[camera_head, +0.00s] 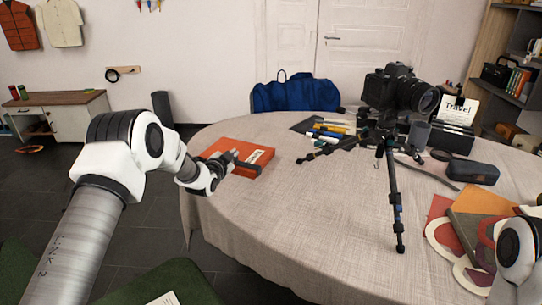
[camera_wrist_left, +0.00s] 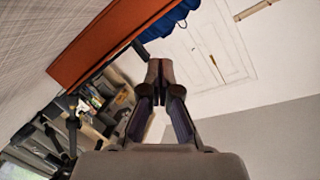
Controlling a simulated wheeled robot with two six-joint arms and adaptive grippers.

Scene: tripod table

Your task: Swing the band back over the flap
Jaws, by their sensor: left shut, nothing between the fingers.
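An orange, flat box-like case (camera_head: 256,156) with a pale label lies at the left side of the round table. A short dark strip (camera_head: 249,168) shows at its front; it may be the band, but I cannot tell for sure. My left gripper (camera_head: 232,158) is at the case's left front and overlaps it in the head view. In the left wrist view, the fingers (camera_wrist_left: 158,72) are shut and empty, with the orange case (camera_wrist_left: 110,42) beyond them at upper left. I cannot tell whether they touch it. The flap is not clear. My right gripper is out of view.
A camera (camera_head: 398,91) on a small black tripod (camera_head: 394,190) stands right of centre. A dark pouch (camera_head: 473,172) and coloured sheets lie at the right. The front middle of the tablecloth (camera_head: 300,215) is clear.

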